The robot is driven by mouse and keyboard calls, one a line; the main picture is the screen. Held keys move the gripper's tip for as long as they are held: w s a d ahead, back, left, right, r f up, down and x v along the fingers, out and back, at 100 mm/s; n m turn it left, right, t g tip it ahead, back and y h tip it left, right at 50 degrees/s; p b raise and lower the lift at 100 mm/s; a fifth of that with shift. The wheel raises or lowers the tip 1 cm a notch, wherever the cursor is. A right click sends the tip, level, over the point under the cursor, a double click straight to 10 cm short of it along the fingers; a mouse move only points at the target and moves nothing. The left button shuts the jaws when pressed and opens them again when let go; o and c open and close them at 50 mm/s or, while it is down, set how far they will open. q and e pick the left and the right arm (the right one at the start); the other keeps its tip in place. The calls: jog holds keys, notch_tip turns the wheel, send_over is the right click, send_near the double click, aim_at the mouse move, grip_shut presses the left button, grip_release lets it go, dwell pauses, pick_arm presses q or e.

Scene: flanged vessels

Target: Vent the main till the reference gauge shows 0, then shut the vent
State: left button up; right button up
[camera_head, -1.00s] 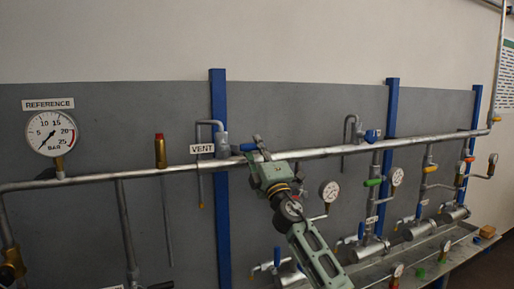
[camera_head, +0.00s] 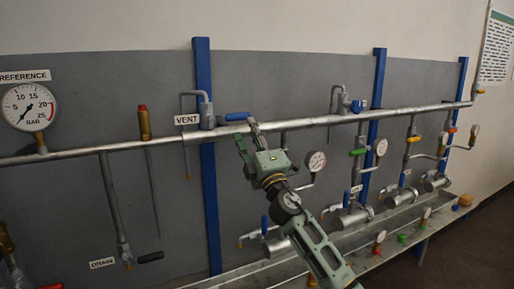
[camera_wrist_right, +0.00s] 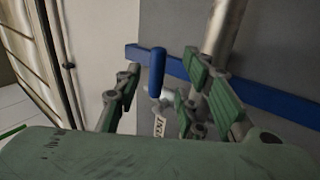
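The round reference gauge (camera_head: 29,107) hangs at the left on the main pipe (camera_head: 350,117). Its needle points to the lower left, near the 0 end of the scale. The vent valve (camera_head: 207,115) sits on the main, right of the VENT label (camera_head: 187,120). Its blue handle (camera_head: 238,116) points right, along the pipe. My right gripper (camera_head: 248,134) is open just below and in front of the handle's end. In the right wrist view, the blue handle (camera_wrist_right: 157,72) shows between the spread fingers (camera_wrist_right: 165,88); no grip shows. My left gripper is out of view.
A red-topped brass fitting (camera_head: 144,122) stands on the main left of the vent. A drain valve (camera_head: 127,255) with a black handle is below. Several small vessels (camera_head: 355,217) with gauges and coloured handles stand at the right, above a metal tray (camera_head: 385,228).

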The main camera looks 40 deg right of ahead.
jog(key=v, duration=0.5)
jog(key=shift+s+a+f, duration=0.1)
jog(key=shift+s+f, duration=0.1)
jog(key=shift+s, duration=0.1)
